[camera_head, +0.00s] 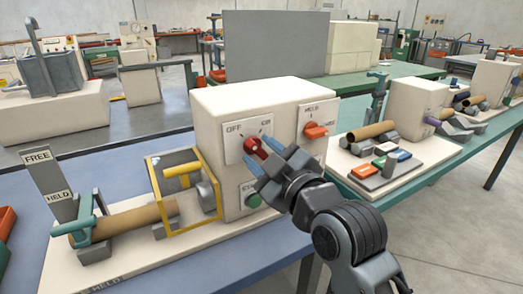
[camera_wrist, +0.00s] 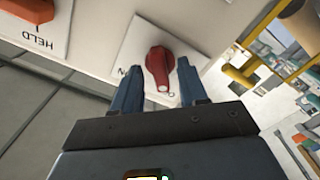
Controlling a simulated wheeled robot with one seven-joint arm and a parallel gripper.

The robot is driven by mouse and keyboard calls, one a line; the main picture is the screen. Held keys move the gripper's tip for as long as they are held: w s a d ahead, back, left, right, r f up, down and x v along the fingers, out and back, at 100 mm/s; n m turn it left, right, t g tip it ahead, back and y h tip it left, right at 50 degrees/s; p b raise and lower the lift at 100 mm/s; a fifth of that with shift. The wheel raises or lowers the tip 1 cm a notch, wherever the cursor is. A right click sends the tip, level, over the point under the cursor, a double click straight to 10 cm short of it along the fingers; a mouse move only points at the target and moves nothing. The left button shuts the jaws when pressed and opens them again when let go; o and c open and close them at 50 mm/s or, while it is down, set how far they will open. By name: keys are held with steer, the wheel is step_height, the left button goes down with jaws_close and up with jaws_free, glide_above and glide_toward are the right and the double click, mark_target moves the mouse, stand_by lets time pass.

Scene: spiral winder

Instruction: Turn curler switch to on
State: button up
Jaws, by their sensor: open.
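The curler switch is a red knob (camera_head: 252,146) on a white plate (camera_head: 235,154) marked OFF at left and ON at right, on the front of a cream machine box. My gripper (camera_head: 265,168) is open just in front of the knob and hides part of it. In the wrist view, the red knob (camera_wrist: 157,62) sits between my two blue-grey fingertips (camera_wrist: 159,80), one on each side. Its narrow end points toward my gripper's palm. I cannot tell whether either finger touches it. Part of the ON lettering shows beside the left finger.
An orange knob (camera_head: 315,130) on a HELD plate is right of the switch. A green button (camera_head: 253,200) sits below. A yellow-framed guard (camera_head: 186,194) and brown tube (camera_head: 126,219) stand to the left. A teal table (camera_head: 450,165) with parts is at right.

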steer(key=shift+w+a, duration=0.2)
steer(key=shift+w, duration=0.05)
jaws_close()
stand_by(0.3)
